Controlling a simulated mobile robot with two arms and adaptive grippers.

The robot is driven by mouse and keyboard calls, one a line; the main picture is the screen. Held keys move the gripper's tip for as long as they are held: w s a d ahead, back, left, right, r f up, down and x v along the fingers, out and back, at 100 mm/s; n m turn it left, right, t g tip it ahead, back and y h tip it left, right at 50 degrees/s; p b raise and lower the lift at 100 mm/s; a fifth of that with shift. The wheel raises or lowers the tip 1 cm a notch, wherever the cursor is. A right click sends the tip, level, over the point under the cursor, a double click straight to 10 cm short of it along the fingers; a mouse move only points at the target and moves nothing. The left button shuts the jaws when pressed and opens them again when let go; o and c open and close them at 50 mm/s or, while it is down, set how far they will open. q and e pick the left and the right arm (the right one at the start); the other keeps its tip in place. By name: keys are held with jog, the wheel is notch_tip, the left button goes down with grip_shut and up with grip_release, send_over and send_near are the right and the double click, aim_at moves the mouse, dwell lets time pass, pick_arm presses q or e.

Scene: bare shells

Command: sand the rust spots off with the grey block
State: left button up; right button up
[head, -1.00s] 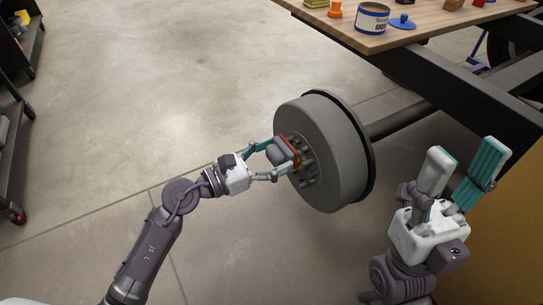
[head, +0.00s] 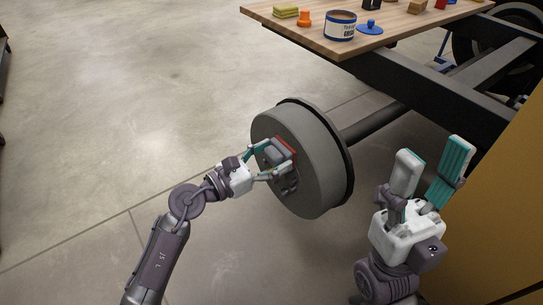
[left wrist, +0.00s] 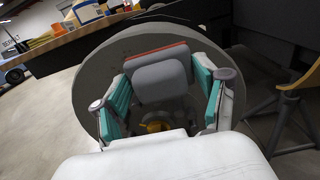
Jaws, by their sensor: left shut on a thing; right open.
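My left gripper (head: 266,162) is shut on the grey block (head: 274,154), which has a reddish-orange edge on its far side. In the left wrist view the grey block (left wrist: 160,80) sits between the two teal-padded fingers, its reddish side towards the grey drum (left wrist: 95,75). The drum (head: 315,190) is on the end of an axle, and the block is at its front face, over the hub and studs; I cannot tell whether it touches. My right gripper (head: 428,180) is open and empty, right of the drum.
A wooden bench top (head: 300,30) above the drum holds a blue-labelled can (head: 340,27), a blue lid (head: 370,27), an orange piece (head: 304,18) and yellow sponges (head: 286,10). Dark frame beams (head: 440,90) run behind. A yellow panel (head: 505,200) stands at right.

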pick_arm(q)
jog(key=shift+w+d, duration=0.3)
jog(key=shift+d, duration=0.05)
dwell(0.3)
jog(key=shift+w+d, duration=0.3)
jog(key=shift+d, duration=0.1)
jog(key=shift+a, duration=0.1)
